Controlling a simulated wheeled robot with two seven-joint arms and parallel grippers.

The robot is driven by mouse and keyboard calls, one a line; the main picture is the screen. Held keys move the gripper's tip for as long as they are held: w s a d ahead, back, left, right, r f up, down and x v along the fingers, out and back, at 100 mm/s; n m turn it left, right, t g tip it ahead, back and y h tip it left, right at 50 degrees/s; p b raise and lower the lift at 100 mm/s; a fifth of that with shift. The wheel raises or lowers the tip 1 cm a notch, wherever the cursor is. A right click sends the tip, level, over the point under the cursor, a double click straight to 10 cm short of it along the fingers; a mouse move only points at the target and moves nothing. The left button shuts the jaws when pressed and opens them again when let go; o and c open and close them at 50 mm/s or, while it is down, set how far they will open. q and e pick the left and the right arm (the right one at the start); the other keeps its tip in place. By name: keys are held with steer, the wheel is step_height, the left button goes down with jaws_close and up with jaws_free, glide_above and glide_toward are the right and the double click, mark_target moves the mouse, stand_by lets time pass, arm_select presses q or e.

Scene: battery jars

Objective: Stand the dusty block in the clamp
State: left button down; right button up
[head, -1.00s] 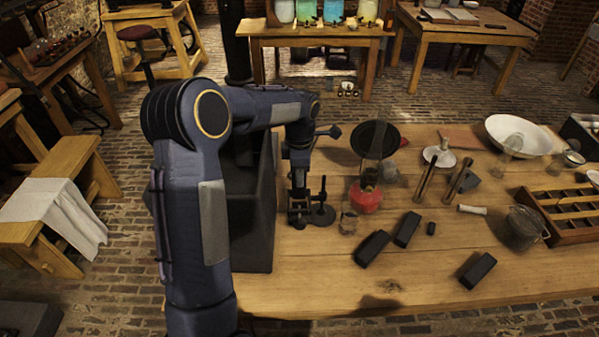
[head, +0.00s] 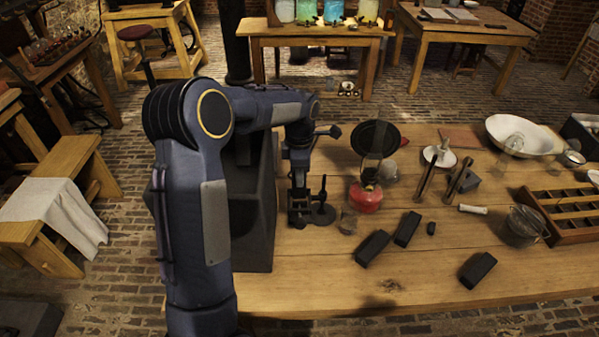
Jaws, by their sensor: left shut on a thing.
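My left gripper (head: 298,194) points straight down at the left-middle of the table, at the small black clamp (head: 323,212) with its upright screw and round foot. It is shut on a dark piece that I take to be the dusty block, mostly hidden by the fingers and the clamp. I cannot tell whether the block touches the clamp's base. Other dark blocks lie flat on the table: one front centre (head: 372,247), one beside it (head: 407,228) and one at front right (head: 477,270). My right gripper is not in view.
A small glass (head: 348,222) and a red burner (head: 366,197) stand just right of the clamp. A large dark box (head: 255,215) is close on the left. A wooden rack (head: 570,212) and a glass jar (head: 524,225) stand at right. The front table strip is mostly clear.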

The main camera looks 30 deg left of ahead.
arm_select(q)
steer(key=shift+f+b, duration=2.15)
steer(key=shift+f, duration=0.95)
steer(key=c, duration=1)
jaws_free()
steer(key=shift+r, duration=0.15)
step_height(320, 180, up, 8)
steer(key=shift+f, duration=0.15)
